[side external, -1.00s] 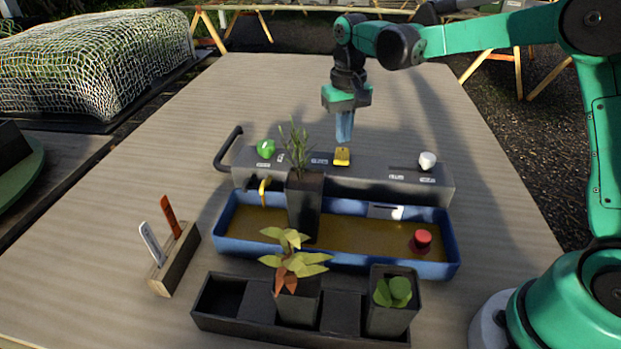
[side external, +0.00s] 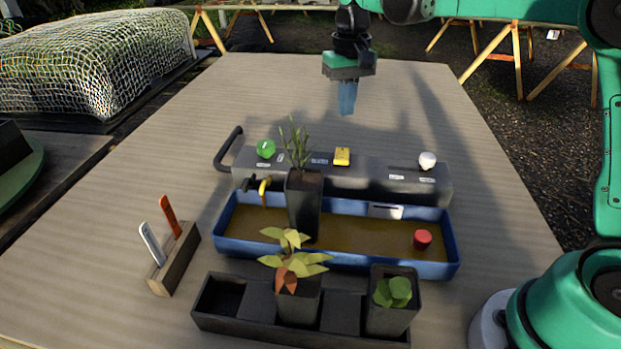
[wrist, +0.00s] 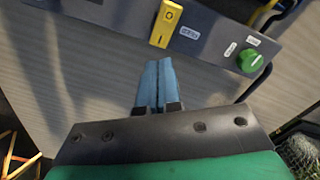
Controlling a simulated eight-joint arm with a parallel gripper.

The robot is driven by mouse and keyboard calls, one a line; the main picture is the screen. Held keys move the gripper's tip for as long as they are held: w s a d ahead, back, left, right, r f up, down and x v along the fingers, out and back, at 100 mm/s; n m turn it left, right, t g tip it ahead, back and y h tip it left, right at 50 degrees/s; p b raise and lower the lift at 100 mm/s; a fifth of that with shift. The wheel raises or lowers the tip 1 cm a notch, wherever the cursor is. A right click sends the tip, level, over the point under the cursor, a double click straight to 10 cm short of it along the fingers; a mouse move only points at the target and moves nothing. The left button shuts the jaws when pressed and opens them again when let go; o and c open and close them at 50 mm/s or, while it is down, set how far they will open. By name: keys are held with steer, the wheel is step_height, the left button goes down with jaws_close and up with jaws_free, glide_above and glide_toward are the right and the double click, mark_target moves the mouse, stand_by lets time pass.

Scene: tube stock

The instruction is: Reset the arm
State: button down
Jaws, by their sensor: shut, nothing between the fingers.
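My gripper (side external: 347,112) hangs above the far part of the table, behind the grey control box (side external: 330,180), and is shut and empty. Its blue fingers are pressed together, and it also shows in the wrist view (wrist: 158,65). The fingers point down and are clear of the box. A yellow switch (side external: 342,156) sits on the box top, close in front of the fingers in the picture. It also shows in the wrist view (wrist: 166,23), with a green knob (wrist: 250,61) to its right.
A blue trough (side external: 450,245) with brown contents holds a potted plant (side external: 304,205) and a red float (side external: 422,239). A dark tray (side external: 215,320) with two potted plants stands in front. A wooden block (side external: 175,260) holds two tags at left. The far table is clear.

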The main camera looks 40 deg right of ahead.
steer(key=s+a+f+n+t, duration=0.2)
steer(key=s+t, duration=0.5)
steer(key=s, duration=0.6)
steer(key=shift+s+a+n, duration=0.35)
steer(key=shift+n, duration=0.15)
